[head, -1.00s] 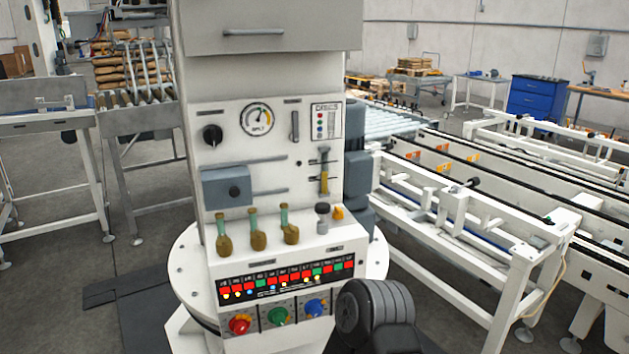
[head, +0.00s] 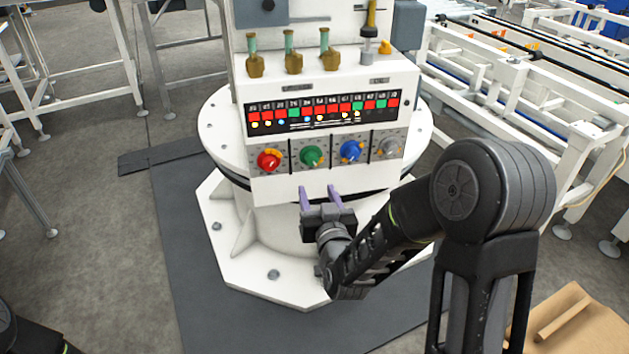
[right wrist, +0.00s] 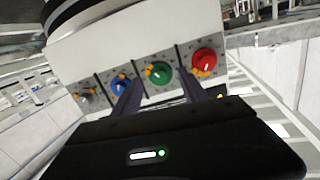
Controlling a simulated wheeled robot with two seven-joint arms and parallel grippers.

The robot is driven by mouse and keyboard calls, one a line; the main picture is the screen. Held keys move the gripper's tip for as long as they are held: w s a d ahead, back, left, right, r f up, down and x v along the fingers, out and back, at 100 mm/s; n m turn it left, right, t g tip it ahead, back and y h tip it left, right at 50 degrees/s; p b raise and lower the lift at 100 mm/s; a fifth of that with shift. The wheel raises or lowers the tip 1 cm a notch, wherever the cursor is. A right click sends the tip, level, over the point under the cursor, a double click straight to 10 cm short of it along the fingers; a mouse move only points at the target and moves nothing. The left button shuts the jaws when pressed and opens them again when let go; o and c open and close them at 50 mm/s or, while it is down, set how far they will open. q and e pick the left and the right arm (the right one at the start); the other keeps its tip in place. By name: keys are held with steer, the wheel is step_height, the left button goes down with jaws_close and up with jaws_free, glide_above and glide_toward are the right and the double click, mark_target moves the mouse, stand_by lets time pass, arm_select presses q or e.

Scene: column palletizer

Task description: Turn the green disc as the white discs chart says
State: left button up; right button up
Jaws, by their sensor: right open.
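The green disc (head: 312,156) is a knob with an orange pointer, second from left in the row on the white console's lower front. It also shows in the right wrist view (right wrist: 159,73), in line with the gap between my fingers. The whitish-grey disc (head: 389,147) is at the row's right end. My right gripper (head: 320,190) is open and empty, its purple fingers just below the row, under the green disc. It also shows in the right wrist view (right wrist: 158,82). The discs chart is outside the current views. My left gripper is not in view.
A red disc (head: 268,160) and a blue disc (head: 350,151) flank the green one closely. Above is a strip of coloured lights (head: 322,112), then several green-topped brown handles (head: 292,58). A cardboard box (head: 570,325) lies at lower right.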

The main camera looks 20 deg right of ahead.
mark_target(313, 161)
steer(key=shift+d+r+t+h, duration=0.2)
steer(key=shift+r, duration=0.35)
steer(key=shift+d+r+t+h, duration=0.15)
steer(key=shift+r+t+h, duration=0.05)
steer(key=shift+r, duration=0.3)
steer(key=x, duration=0.7)
steer(key=shift+w, duration=0.4)
jaws_close()
